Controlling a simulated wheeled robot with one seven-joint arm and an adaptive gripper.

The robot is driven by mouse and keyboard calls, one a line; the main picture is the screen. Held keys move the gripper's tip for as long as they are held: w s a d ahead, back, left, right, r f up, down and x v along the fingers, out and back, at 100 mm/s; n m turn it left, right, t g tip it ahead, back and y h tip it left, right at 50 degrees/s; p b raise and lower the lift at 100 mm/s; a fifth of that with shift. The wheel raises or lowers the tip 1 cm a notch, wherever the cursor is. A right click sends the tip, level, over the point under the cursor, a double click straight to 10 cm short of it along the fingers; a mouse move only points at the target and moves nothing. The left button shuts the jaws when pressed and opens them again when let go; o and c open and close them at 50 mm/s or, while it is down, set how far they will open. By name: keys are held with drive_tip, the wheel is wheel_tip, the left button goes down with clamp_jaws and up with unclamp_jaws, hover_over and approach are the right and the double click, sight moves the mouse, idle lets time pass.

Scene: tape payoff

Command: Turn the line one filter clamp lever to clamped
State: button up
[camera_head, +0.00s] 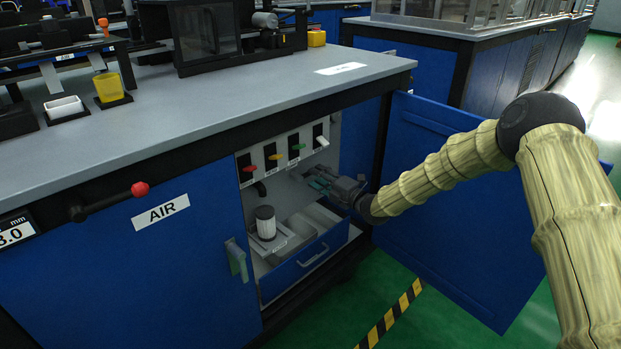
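My gripper (318,181) reaches into the open cabinet from the right. It is small and dark in this view, and I cannot tell whether its fingers are open or shut, or whether they touch anything. A white panel (282,168) inside the cabinet carries a row of small levers: red (248,169), orange (275,157), green (298,147) and white (322,141). Their labels are too small to read, so I cannot tell which is the line one filter clamp lever. The gripper is below the green and white levers. A white filter-like cylinder with a dark cap (265,222) stands upright at lower left of the gripper.
A blue drawer (309,258) is pulled out below the gripper. The blue cabinet door (455,210) stands open at right, behind my arm. A grey countertop (180,115) overhangs the opening. A red-knobbed lever (139,189) is beside the AIR label (160,212).

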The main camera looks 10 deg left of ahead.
drive_tip(key=shift+b+x, duration=0.5)
drive_tip(key=shift+x, duration=1.55)
clamp_jaws()
